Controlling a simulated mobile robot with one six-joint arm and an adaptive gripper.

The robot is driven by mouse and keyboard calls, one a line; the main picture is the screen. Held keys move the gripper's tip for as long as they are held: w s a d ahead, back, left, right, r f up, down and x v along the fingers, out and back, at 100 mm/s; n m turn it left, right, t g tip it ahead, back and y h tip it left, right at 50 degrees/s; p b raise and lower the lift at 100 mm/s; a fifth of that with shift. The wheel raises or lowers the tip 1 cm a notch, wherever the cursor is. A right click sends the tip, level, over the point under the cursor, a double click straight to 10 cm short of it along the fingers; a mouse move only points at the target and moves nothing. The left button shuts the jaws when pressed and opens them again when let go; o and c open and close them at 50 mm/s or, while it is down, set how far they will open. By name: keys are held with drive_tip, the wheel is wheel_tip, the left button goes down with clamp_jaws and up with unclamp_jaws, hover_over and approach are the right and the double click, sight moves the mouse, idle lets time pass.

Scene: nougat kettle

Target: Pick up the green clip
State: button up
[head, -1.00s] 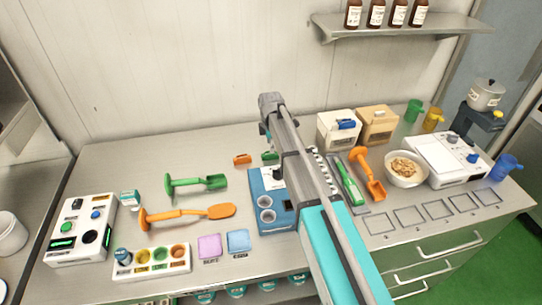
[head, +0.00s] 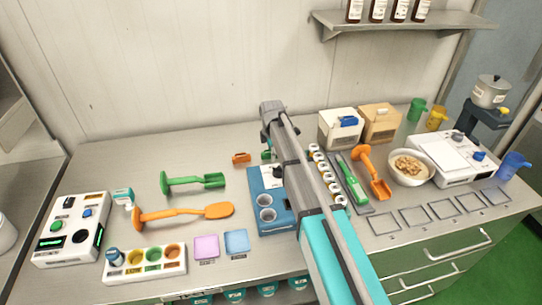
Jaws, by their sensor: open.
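A small green piece (head: 265,155), which looks like the green clip, lies on the steel counter behind the blue block with round holes (head: 256,183). My arm covers its right side, so only part of it shows. A similar orange clip (head: 241,158) lies just to its left, apart from it. My arm reaches up from the bottom right across the middle of the counter, its grey far end above and behind the green piece. My gripper's fingers cannot be made out; the arm hides them.
A green scoop (head: 194,182) and an orange spoon (head: 185,213) lie to the left. Right of my arm are white rings (head: 317,165), a green-handled tool (head: 351,183), an orange scoop (head: 370,172) and two boxes (head: 340,129). Bare counter lies at the back left.

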idle(0.4)
drive_tip(key=c, duration=0.9)
drive_tip(key=shift+r, duration=0.15)
drive_tip(key=shift+c, duration=0.2)
wheel_tip(320, 180, up, 3)
drive_tip(key=p, duration=0.3)
drive_tip(key=shift+f, duration=0.2)
drive_tip(key=s+d+r+p, duration=1)
drive_tip(key=shift+r, duration=0.1)
